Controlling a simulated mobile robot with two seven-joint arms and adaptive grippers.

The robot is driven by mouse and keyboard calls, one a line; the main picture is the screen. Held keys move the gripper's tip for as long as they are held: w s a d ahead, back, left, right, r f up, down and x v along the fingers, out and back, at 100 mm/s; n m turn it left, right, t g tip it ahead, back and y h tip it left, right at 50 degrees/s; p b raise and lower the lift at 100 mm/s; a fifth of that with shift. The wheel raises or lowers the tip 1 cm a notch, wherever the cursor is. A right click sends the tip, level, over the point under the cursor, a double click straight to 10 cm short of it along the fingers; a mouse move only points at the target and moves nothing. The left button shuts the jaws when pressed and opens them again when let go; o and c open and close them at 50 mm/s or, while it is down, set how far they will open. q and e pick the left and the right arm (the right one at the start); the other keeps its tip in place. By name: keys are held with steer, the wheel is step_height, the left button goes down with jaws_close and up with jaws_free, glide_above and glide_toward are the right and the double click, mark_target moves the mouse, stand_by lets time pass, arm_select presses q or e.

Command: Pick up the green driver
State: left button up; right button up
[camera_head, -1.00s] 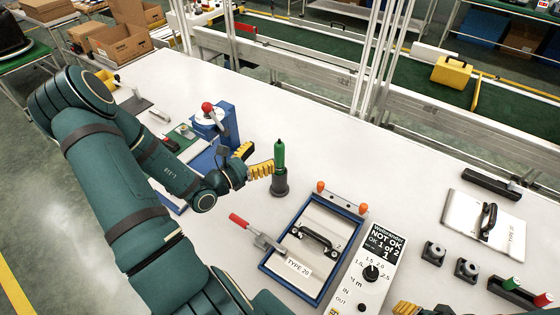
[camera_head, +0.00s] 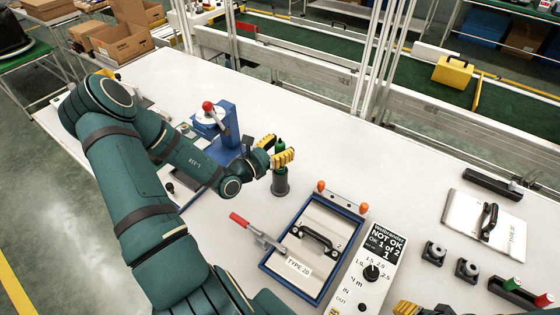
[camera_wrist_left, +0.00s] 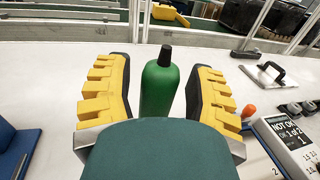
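The green driver (camera_head: 280,149) stands upright in a dark round holder (camera_head: 280,182) on the white table. In the left wrist view the green driver (camera_wrist_left: 160,84) with its black tip stands between the two yellow fingers. My left gripper (camera_head: 277,152) is open around it, with a gap on both sides in the wrist view. The driver's lower part is hidden behind a finger in the head view and behind my gripper's body in the wrist view. Of my right gripper (camera_head: 405,308), only a yellow finger part shows at the bottom edge.
A blue-framed fixture (camera_head: 264,266) with a red-handled clamp and a plate lies in front of the driver. A controller box (camera_head: 369,270) reading NOT OK is right of it. A blue stand (camera_head: 225,128) with a red knob is close to my left arm.

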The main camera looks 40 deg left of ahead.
arm_select(q)
jaws_close()
steer(key=shift+r, duration=0.1)
